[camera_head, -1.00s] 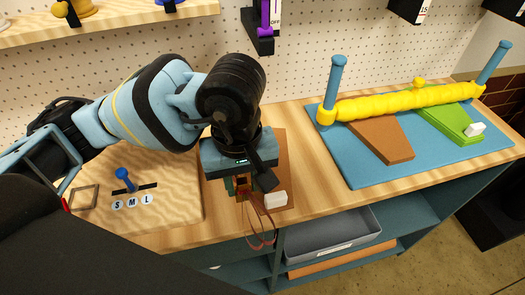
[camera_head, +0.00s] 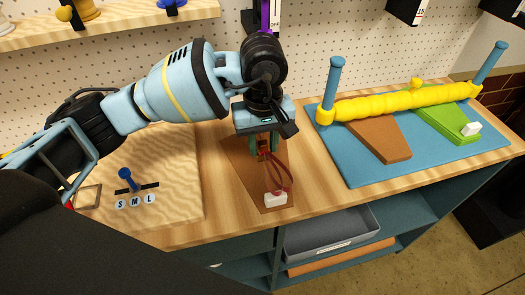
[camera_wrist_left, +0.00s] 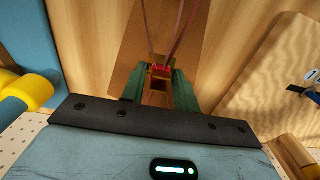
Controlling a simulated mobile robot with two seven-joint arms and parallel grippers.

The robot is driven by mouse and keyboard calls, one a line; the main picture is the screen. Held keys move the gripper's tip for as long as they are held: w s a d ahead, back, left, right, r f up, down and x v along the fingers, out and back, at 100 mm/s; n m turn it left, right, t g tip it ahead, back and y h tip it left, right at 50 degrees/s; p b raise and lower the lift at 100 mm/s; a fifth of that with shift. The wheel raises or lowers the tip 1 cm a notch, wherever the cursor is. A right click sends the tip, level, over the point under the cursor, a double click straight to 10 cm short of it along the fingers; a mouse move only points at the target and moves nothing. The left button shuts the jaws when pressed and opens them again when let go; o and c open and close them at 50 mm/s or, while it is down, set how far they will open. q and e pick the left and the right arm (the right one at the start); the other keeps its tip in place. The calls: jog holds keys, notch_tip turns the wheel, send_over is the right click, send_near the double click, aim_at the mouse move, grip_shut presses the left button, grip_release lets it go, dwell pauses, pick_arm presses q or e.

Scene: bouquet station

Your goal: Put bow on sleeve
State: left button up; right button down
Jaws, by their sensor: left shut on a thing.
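My left gripper (camera_head: 264,150) is shut on a red bow (camera_head: 278,178) with thin loops or tails. It also shows in the left wrist view (camera_wrist_left: 158,88), where the red bow (camera_wrist_left: 162,69) sits between the green fingertips. The bow is over a flat brown sleeve (camera_head: 240,163) lying on the wooden table, also seen beneath it in the left wrist view (camera_wrist_left: 128,35). Whether the bow touches the sleeve I cannot tell. A white block (camera_head: 276,199) sits at the sleeve's front end. My right gripper is not in view.
At right, a blue mat (camera_head: 358,175) carries another brown sleeve (camera_head: 385,138), a green sleeve (camera_head: 450,124) and a long yellow roll (camera_head: 400,103) between blue posts. A board marked S, M, L (camera_head: 180,200) lies at left. A grey bin (camera_head: 333,235) is on the shelf below.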

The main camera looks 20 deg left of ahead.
aim_at(263, 152)
pick_arm(q)
notch_tip(263, 152, down, 3)
jog(key=shift+s+f, duration=0.1)
jog(key=shift+f, duration=0.15)
jog(key=o, duration=1)
jog(key=shift+c, duration=0.2)
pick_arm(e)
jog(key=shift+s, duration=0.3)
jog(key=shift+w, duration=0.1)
